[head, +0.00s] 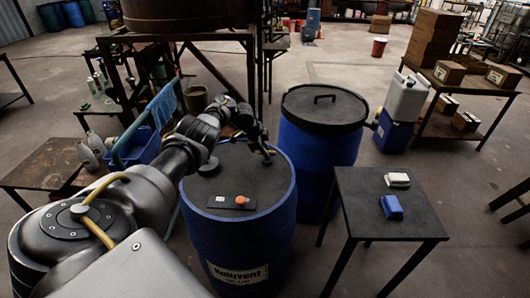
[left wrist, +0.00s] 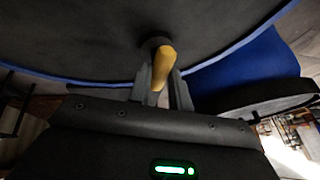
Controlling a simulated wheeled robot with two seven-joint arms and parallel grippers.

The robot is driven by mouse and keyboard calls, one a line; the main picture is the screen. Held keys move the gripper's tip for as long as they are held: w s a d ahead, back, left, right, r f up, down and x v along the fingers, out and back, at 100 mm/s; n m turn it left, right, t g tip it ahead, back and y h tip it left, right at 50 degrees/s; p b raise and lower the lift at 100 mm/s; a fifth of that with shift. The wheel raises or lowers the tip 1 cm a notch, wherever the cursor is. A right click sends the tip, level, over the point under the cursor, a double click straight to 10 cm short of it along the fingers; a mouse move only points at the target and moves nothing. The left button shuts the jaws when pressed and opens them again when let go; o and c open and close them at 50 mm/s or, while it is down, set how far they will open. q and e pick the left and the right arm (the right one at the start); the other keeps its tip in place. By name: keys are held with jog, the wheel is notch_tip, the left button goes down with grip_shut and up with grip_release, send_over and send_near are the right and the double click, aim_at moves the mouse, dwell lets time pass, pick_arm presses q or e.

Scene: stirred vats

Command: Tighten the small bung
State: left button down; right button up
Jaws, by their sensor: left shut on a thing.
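A blue drum (head: 236,232) with a black lid stands in front of me in the head view. My left gripper (head: 268,156) is over the right rear part of this lid, near its rim. In the left wrist view, my left gripper (left wrist: 162,92) is shut on a yellow handle (left wrist: 164,63). The handle meets a small dark round piece (left wrist: 153,44) on the lid, which looks like the small bung. A larger dark round cap (head: 208,166) is on the lid's left side. The fingertips are too small to make out in the head view. My right gripper is out of view.
A small panel with an orange knob (head: 240,201) sits on the lid's front. A second blue drum (head: 318,150) with a handled lid stands behind right.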

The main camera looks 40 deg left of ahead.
pick_arm(q)
jog(key=c, duration=1.3)
grip_release()
jog(key=shift+s+a+r, duration=0.15)
jog(key=shift+a+r, duration=0.05)
jog(key=shift+r, duration=0.3)
jog(key=p+v, duration=0.5)
jog(key=v, duration=0.4)
jog(key=shift+s+r, duration=0.25)
jog(key=shift+r, duration=0.05)
